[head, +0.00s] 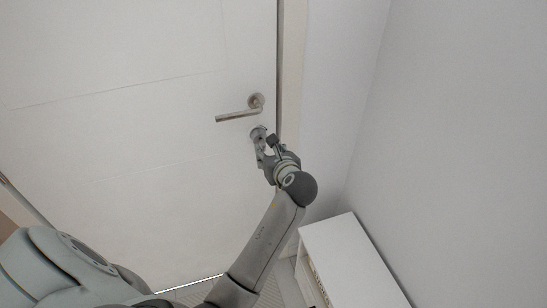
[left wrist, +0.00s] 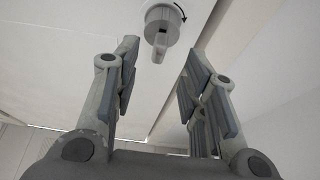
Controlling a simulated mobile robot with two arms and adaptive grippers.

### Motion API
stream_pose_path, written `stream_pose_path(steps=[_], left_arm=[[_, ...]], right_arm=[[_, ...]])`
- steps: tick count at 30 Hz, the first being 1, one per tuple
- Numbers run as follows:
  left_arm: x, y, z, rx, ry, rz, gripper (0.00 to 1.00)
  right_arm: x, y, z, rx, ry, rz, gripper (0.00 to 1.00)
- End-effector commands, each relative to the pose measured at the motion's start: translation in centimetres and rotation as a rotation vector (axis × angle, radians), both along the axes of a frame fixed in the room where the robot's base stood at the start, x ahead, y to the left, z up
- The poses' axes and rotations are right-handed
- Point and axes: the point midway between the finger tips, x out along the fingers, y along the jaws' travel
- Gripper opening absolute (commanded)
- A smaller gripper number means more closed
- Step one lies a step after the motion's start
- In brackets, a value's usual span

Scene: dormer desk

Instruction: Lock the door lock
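The white door (head: 130,110) fills the left of the head view and looks closed against its frame. The door lock (left wrist: 161,22) is a round grey knob with a small thumb turn pointing down in the left wrist view and a dark curved arrow at its rim. In the head view the lock (head: 257,131) shows just below the door handle (head: 240,115), partly hidden by my gripper. My left gripper (head: 265,144) is close to the lock. In the left wrist view its fingers (left wrist: 158,65) are spread apart with nothing between them, the thumb turn just beyond them. My right gripper is out of view.
A white low shelf unit (head: 345,260) stands at the lower right near the wall. The grey wall (head: 450,110) rises right of the door frame (head: 291,70). The lever handle sits close above my left gripper.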

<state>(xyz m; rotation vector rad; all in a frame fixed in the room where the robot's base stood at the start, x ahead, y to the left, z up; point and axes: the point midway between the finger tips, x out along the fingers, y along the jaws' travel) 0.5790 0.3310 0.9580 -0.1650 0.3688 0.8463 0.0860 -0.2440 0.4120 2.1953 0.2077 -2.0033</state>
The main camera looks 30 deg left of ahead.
Motion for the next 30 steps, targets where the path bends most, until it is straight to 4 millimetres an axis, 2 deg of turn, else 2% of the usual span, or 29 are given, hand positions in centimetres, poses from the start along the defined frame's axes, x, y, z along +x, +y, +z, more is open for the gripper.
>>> stream_pose_path(steps=[3,10,16,22,23,30], left_arm=[[1.4,1.6,-0.8,0.001,0.002,0.000,0.39],[3.1,3.6,-2.0,0.000,0.000,0.000,0.39],[3.6,4.2,-2.3,-0.002,-0.001,-0.001,0.39],[3.6,4.2,-2.3,-0.002,-0.001,-0.001,0.39],[3.6,4.2,-2.3,-0.002,-0.001,-0.001,0.38],[3.6,4.2,-2.3,-0.002,-0.001,-0.001,0.07]], right_arm=[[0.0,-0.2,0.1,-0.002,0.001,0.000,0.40],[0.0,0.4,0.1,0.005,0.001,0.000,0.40],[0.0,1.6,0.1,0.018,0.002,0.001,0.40],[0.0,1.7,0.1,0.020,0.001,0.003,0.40],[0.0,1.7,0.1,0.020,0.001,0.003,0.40],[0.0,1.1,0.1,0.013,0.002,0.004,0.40]])
